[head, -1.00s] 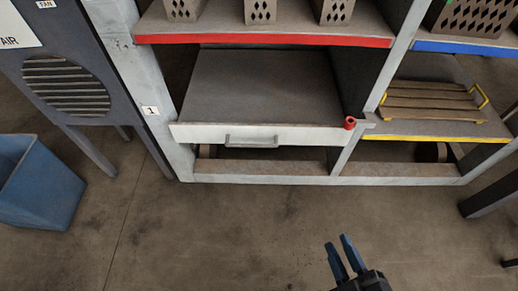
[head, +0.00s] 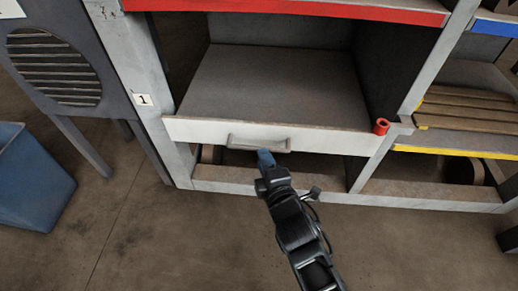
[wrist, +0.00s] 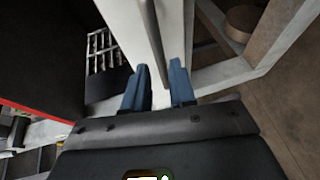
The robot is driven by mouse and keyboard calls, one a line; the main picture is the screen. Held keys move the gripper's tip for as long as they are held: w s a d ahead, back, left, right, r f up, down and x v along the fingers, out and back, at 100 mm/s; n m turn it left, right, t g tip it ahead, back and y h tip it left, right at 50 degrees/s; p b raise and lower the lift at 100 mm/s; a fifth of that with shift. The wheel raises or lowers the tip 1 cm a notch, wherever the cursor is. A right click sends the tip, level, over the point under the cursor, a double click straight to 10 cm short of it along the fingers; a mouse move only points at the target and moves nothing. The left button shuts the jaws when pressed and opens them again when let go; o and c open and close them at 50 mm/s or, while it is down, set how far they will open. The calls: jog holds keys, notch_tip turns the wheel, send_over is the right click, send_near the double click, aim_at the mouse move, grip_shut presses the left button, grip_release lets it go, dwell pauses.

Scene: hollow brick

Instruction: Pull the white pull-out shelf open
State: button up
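The white pull-out shelf (head: 190,130) is in the lower left bay of the rack in the head view, with a grey bar handle (head: 245,143) on its front. Its front looks about level with the rack's front edge. My gripper (head: 265,157) is just in front of and below the right part of the handle. In the wrist view my gripper (wrist: 160,75) has its two blue fingers apart, with a pale strip of the shelf front running toward the gap between them. I cannot tell whether the fingers touch the handle.
A red cylinder (head: 381,126) sits at the right end of the shelf front. A wooden slatted tray (head: 465,110) lies in the right bay. A blue bin (head: 30,185) and a grey vented unit (head: 55,65) stand at left. The floor (head: 180,240) in front is clear.

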aim_at(259, 147)
jog(key=b+x, duration=0.1)
jog(key=x, duration=0.4)
jog(key=shift+w+f, duration=0.1)
jog(key=shift+w, duration=0.2)
jog(key=shift+c, duration=0.2)
grip_shut()
